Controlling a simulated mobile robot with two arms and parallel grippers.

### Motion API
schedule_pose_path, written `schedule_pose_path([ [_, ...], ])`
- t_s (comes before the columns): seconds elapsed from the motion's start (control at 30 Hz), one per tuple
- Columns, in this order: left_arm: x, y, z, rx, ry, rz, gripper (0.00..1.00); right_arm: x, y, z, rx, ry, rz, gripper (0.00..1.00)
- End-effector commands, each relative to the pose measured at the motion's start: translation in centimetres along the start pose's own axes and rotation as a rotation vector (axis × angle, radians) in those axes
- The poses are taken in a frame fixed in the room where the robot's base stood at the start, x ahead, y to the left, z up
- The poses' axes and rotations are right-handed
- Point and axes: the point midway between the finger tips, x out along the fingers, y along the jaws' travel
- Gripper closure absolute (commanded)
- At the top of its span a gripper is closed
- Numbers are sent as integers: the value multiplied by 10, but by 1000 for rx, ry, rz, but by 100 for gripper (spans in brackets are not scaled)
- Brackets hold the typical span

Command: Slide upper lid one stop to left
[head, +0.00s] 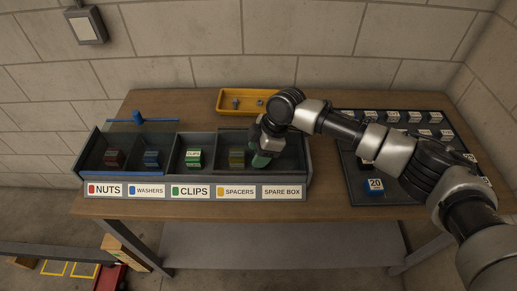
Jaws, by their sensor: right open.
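A dark bin box (77,178) with several labelled compartments stands on the table. A see-through lid with blue edges (130,125) covers the NUTS and WASHERS compartments at the left. A second dark see-through lid (235,137) lies over SPACERS and SPARE BOX at the right. The CLIPS compartment between them looks uncovered. I cannot tell which lid is the upper one. My right gripper (262,155) is open, pointing down at the right lid. A greenish piece shows at its fingertips; I cannot tell whether it is a handle or touched. My left gripper is out of view.
A blue knob (138,116) stands at the left lid's back edge. A yellow tray (248,112) with small metal parts lies behind the box. A dark tray (356,185) of labelled blocks lies right, partly under my right arm. Bare table (170,109) shows behind the box.

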Motion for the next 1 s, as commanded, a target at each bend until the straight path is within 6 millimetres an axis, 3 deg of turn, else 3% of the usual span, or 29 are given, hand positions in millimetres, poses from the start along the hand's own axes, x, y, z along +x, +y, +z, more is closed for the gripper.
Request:
schedule_pose_path([
  [0.2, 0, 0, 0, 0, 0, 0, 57, 0, 0, 0, 0, 0, 0, 49],
  [0.53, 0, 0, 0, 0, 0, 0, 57, 0, 0, 0, 0, 0, 0, 100],
  [0.77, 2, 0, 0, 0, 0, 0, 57, 2, 1, -4, -1, 1, 0, 100],
  [1.0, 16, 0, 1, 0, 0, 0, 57, 25, 9, -52, -4, 4, 1, 100],
])
